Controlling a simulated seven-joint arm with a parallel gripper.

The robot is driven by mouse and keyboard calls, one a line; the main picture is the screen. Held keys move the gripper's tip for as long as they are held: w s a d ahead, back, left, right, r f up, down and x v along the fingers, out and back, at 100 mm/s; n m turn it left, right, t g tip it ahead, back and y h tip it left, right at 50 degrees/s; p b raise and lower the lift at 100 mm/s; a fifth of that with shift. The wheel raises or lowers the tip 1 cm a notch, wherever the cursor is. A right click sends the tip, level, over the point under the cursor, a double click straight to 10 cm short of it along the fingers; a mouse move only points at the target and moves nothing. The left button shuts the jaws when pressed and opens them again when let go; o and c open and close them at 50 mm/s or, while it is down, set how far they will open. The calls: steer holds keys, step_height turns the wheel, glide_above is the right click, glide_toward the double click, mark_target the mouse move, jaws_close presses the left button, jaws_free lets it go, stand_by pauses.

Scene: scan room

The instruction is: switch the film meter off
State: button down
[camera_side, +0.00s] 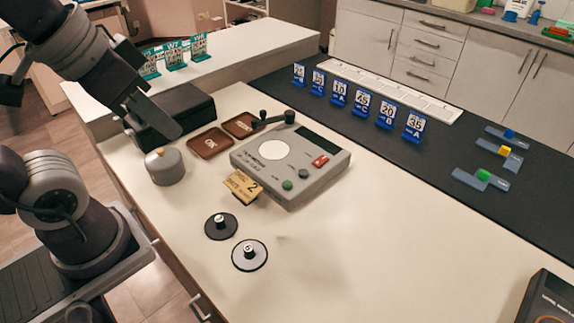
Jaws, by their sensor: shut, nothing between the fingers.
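The film meter (262,180) is a grey box in the middle of the pale table. A white round plate (273,150) is on its top, with a black lever arm (272,121) at its back edge. A red switch (320,161) sits on its right part; its on or off position is too small to tell. A green button (287,185) and a dark grey button (303,173) are near its front edge. My gripper (172,130) is at the upper left, shut and empty, in front of a black box, well apart from the meter.
Brown trays (208,154), a grey canister (165,172) and a tan tag marked 2 (243,187) surround the meter's left side. Two black-and-white discs (221,236) lie in front. Blue number cards (361,104) line the dark mat behind.

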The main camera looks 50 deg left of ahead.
steer(key=w+r, duration=0.2)
steer(key=w, duration=0.7)
steer(key=g, duration=0.2)
glide_above(321, 160)
steer(key=s, duration=0.2)
step_height(321, 160, down, 14)
steer(key=shift+s, duration=0.15)
steer(key=x, duration=0.9)
steer(key=s+x, duration=0.1)
steer(key=x, duration=0.3)
steer(key=shift+f, duration=0.55)
steer(key=shift+s+r, duration=0.15)
steer(key=shift+s, duration=0.6)
